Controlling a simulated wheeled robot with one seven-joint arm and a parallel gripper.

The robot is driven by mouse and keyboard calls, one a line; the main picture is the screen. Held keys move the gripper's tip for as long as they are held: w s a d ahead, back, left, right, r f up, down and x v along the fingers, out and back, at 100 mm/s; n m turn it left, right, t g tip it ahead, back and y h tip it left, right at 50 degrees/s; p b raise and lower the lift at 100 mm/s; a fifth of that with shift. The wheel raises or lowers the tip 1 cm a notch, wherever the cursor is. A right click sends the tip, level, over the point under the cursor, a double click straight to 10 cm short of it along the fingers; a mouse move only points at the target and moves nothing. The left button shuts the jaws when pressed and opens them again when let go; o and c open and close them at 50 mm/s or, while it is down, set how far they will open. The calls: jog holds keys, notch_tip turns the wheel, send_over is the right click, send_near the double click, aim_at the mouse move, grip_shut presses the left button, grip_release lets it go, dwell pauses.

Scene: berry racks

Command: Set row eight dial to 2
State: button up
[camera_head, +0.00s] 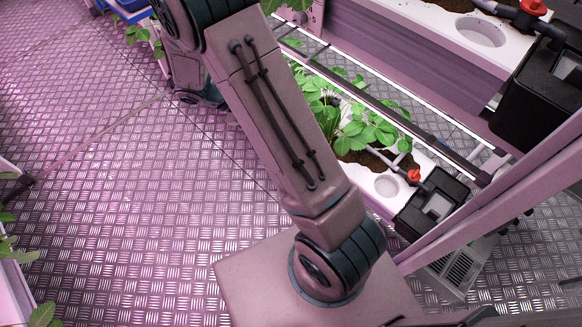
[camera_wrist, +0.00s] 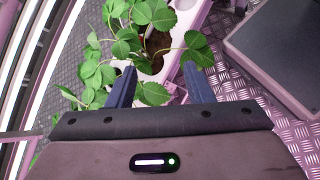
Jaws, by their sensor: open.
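My gripper (camera_wrist: 159,70) shows in the wrist view with its two dark fingers spread apart and nothing held between them. Strawberry leaves and a pale planter lie beyond the fingertips. In the head view my arm crosses the middle, and the gripper cannot be made out. A pale plate with printed numbers (camera_head: 315,18), including a 5, is partly seen at the top of the head view; most of it is cut off or hidden. I cannot tell whether it belongs to the row eight dial. No dial pointer or row label is readable.
A lower planter trough (camera_head: 387,186) holds leafy plants (camera_head: 370,133) and a red-handled valve (camera_head: 413,175) beside a black box (camera_head: 432,205). An upper trough (camera_head: 440,30) has another red valve (camera_head: 533,7). The metal floor (camera_head: 120,190) at left is open.

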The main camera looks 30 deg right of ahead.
jog(key=w+a+f+n+t+h+b, duration=0.15)
jog(key=f+n+t+b, duration=0.35)
jog(key=f, duration=1)
jog(key=w+f+n+t+h+b, duration=0.1)
jog(key=w+f+n+h+b, duration=0.2)
jog(key=f+b, duration=0.8)
jog(key=w+f+n+t+h+b, duration=0.1)
jog(key=f+n+t+h+b, duration=0.3)
jog(key=f, duration=1.5)
jog(key=w+d+n+g+y+b, duration=0.1)
jog(key=w+d, duration=0.3)
jog(key=d, duration=0.8)
jog(key=shift+d+b, duration=0.35)
jog(key=shift+b, duration=0.15)
jog(key=shift+w, duration=0.1)
jog(key=c, duration=1)
